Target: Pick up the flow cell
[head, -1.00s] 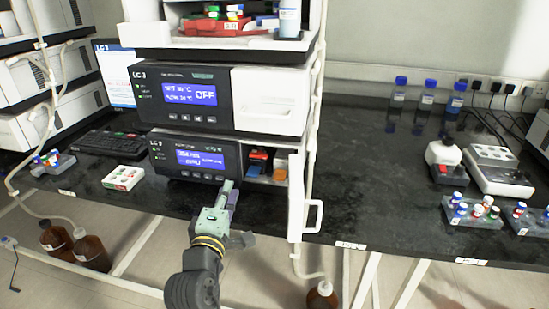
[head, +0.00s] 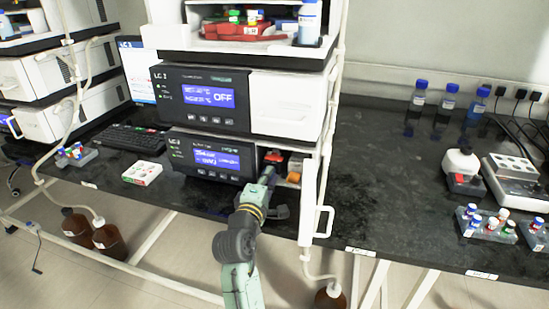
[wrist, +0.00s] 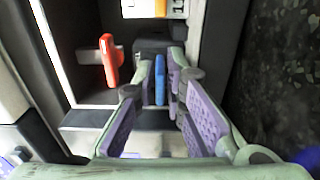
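The open compartment of the lower LC unit holds small parts. In the wrist view, a dark block (wrist: 152,46) with an upright blue piece (wrist: 160,82) sits straight ahead; it may be the flow cell, but I cannot be sure. An orange-red lever (wrist: 109,58) stands to its left. My gripper (wrist: 160,75) points into the compartment with its fingers apart, one on each side of the blue piece; I see no clear grip. In the head view, my gripper (head: 268,176) is at the compartment mouth and hides part of the inside.
The lower unit's display panel (head: 205,157) is left of the opening. An open white door (head: 309,205) stands close on the right. The upper unit (head: 240,98) sits above.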

